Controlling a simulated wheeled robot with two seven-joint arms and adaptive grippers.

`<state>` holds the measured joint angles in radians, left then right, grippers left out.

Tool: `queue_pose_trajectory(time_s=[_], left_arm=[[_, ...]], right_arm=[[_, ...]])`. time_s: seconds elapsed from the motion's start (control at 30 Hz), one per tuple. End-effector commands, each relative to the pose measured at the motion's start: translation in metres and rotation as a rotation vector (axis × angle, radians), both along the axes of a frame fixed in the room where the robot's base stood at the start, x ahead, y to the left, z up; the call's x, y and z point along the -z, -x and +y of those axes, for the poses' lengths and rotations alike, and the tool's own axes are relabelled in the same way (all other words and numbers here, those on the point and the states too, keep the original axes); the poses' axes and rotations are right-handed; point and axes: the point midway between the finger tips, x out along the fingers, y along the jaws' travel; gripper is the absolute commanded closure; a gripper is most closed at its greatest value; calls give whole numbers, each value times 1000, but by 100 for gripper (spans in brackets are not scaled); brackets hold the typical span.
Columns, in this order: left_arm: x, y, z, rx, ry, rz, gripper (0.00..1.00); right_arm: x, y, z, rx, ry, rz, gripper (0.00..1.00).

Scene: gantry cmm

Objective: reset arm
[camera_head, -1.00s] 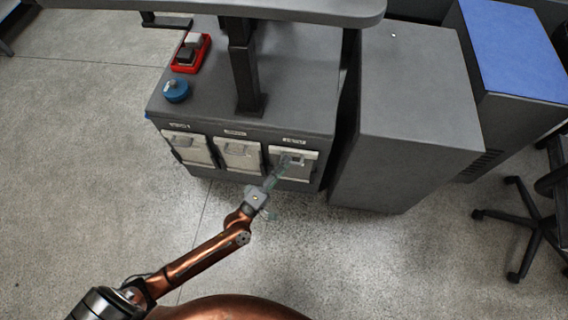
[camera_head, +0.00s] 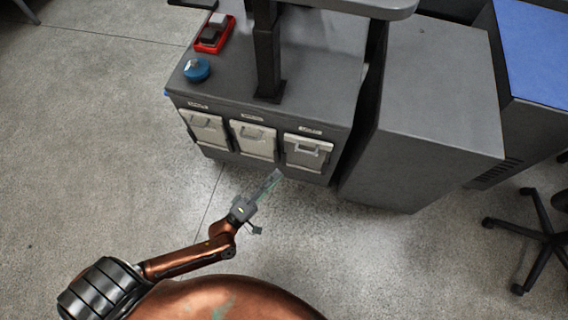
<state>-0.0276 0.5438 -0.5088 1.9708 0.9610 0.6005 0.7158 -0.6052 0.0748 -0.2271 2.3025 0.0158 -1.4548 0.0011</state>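My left arm comes in from the lower left, and its gripper (camera_head: 265,203) is over the floor in front of the grey cabinet. Its fingers are spread apart with nothing between them, so it looks open and empty. The gripper is clear of the right drawer (camera_head: 306,153), whose handle shows uncovered. The middle drawer (camera_head: 254,143) and the left drawer (camera_head: 205,131) stand beside it in a row, each with a label above. All three look shut. My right gripper is not in view.
The grey cabinet (camera_head: 222,84) carries a blue round knob-like object (camera_head: 197,69), a red tray (camera_head: 216,35) with small blocks and a dark post (camera_head: 267,55). A tall grey box (camera_head: 432,110) stands to the right. A wheeled chair base (camera_head: 538,238) is at far right. Floor at left is clear.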

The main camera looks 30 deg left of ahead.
Motion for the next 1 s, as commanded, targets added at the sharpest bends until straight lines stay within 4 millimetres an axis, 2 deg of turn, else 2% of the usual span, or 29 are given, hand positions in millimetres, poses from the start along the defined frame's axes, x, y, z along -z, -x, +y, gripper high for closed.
queue_pose_trajectory(time_s=[0.33,0.47,0.57,0.63,0.73,0.87,1.0], left_arm=[[2,6,0,3,-4,2,72],[14,19,-17,34,-83,43,72],[35,41,-42,90,-230,111,72],[55,63,-59,142,-370,170,72],[86,99,-74,223,-584,264,72],[125,151,-74,334,-843,397,72],[154,199,-61,439,-1039,524,72]], right_arm=[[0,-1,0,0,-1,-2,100],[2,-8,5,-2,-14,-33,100],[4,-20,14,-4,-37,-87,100],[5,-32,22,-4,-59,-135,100],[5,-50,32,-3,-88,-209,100],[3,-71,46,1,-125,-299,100],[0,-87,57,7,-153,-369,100]])
